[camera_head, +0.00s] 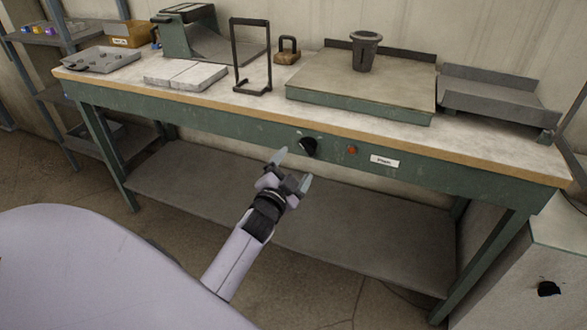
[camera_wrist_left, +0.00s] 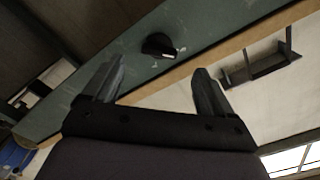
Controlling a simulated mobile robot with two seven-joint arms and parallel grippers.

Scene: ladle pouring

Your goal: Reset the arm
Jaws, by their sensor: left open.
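My left gripper (camera_head: 292,168) is open and empty in the head view, in front of the green front panel of the workbench (camera_head: 230,118). Its two fingers are spread apart near a black knob (camera_head: 308,146) on that panel, with no visible contact. In the left wrist view, the open fingers of the left gripper (camera_wrist_left: 158,88) show with nothing between them, and the black knob (camera_wrist_left: 160,45) is beyond them. My right gripper is not in view.
On the bench stand a grey cup-like vessel (camera_head: 364,52) on a flat plate (camera_head: 330,85), a black frame (camera_head: 238,60), pale slabs (camera_head: 185,75), a grey tray (camera_head: 500,95) and a moulded tray (camera_head: 100,60). A red button (camera_head: 352,150) is right of the knob. The lower shelf (camera_head: 350,235) looks bare.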

